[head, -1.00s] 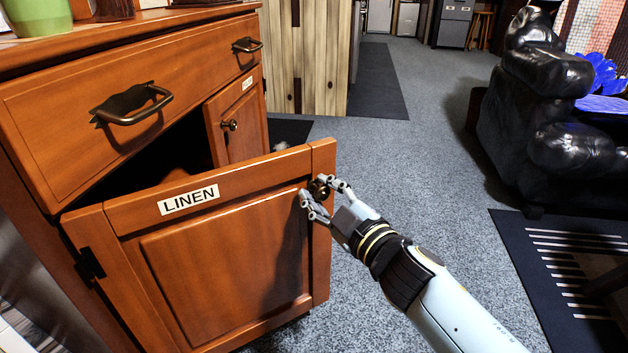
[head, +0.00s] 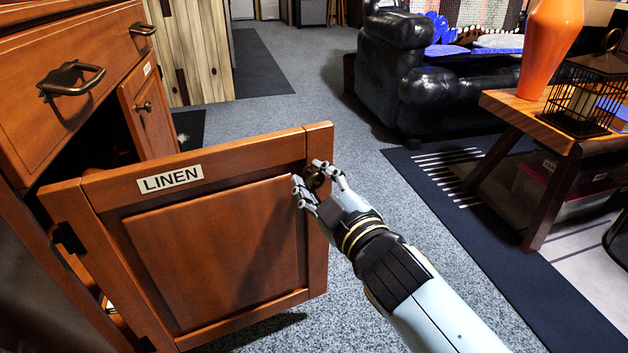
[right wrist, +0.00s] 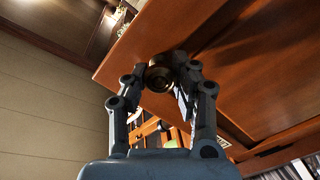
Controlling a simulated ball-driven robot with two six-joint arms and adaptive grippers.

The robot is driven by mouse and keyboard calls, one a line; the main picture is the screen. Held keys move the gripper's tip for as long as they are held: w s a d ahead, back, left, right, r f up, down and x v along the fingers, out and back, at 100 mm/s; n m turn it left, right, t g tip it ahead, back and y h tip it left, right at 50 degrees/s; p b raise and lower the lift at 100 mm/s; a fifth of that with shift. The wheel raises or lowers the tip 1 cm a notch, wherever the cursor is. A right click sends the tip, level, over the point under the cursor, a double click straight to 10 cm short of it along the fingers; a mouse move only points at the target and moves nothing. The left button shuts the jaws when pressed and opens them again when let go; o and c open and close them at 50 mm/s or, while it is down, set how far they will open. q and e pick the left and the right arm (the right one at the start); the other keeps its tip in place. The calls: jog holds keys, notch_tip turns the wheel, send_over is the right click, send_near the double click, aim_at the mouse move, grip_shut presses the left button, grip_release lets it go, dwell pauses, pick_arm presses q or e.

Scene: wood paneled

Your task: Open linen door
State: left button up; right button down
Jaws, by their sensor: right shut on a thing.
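The linen door (head: 215,240) is a reddish wood panel with a white LINEN label (head: 170,179). It stands swung well out from the cabinet, hinged at its left edge. Its round dark knob (head: 316,178) is near the upper right corner. My right gripper (head: 318,182) is shut on the knob, with a finger on either side. The right wrist view shows the knob (right wrist: 160,76) between the fingertips, against the door's wood (right wrist: 240,70). My left gripper is in neither current view.
A drawer (head: 70,85) with a bronze handle sits above the opening. A second small door (head: 150,110) stands behind. A black armchair (head: 440,75) and a wooden side table (head: 560,130) with an orange vase (head: 551,45) are right. Carpet (head: 300,100) between is clear.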

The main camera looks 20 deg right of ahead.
jog(key=c, duration=1)
grip_release()
jog(key=shift+a, duration=0.1)
jog(key=shift+s, duration=0.1)
jog(key=s, duration=1.1)
jog(key=shift+s+d, duration=0.3)
jog(key=shift+s, duration=0.1)
